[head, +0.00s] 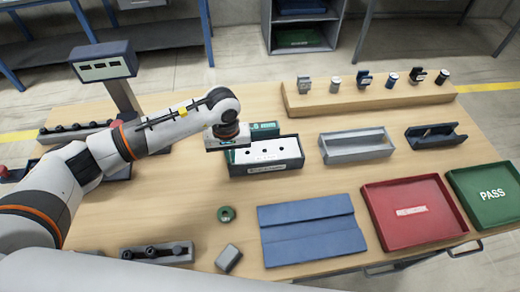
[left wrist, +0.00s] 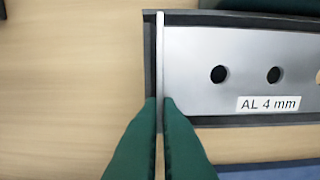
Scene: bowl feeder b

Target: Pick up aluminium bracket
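The aluminium bracket (left wrist: 225,72) is a silver plate with dark round holes and a label reading "AL 4 mm". It lies in a dark open box (left wrist: 245,121). At its left end a thin pale upright edge stands close to the box's end wall. My left gripper (left wrist: 160,103) has its green fingers on both sides of this thin edge, with no clear gap seen. In the head view the bracket (head: 268,151) shows in the box (head: 270,168), and my left gripper (head: 236,150) is at the box's left end. My right gripper is out of view.
A grey open tray (head: 357,158) and a dark cradle (head: 436,140) stand to the right. A red tray (head: 385,236) and green PASS tray (head: 458,205) lie at front right.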

